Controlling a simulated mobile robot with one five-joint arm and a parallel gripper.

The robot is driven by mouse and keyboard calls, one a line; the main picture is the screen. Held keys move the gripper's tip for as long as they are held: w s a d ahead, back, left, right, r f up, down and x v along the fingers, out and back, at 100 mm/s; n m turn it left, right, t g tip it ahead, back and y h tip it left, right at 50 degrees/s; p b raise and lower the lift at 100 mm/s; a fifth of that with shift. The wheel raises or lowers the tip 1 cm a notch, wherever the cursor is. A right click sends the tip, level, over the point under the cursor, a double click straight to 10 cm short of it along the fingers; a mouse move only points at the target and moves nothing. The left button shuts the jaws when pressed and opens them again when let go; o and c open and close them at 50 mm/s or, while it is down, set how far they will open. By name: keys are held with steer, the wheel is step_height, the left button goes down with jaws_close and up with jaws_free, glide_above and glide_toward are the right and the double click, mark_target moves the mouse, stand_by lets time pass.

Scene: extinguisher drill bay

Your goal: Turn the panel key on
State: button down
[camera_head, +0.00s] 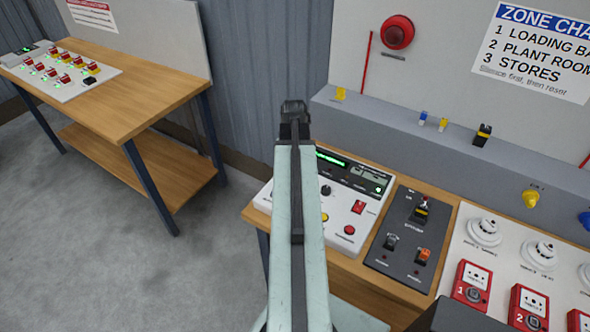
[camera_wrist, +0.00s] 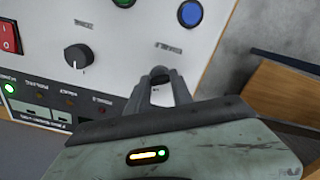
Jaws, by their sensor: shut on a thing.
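The white control panel (camera_head: 340,222) stands on the wooden bench, partly behind my arm; its face also shows in the wrist view (camera_wrist: 122,62). In the head view my arm covers the gripper and the key. A black knob (camera_wrist: 77,58) is left of the fingers, with a blue button (camera_wrist: 190,13) above right.
A red rocker switch (camera_wrist: 8,37) and a green button are on the same panel. A dark switch panel (camera_head: 408,240) and red call points (camera_head: 473,287) stand to the right. A grey ledge (camera_head: 400,115) runs behind. Another bench (camera_head: 130,90) is at left, beyond open floor.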

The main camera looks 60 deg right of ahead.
steer(key=c, duration=1.1)
jaws_free()
step_height(320, 180, up, 8)
steer(key=p, duration=0.8)
steer(key=shift+f, duration=0.15)
steer(key=shift+w, duration=0.1)
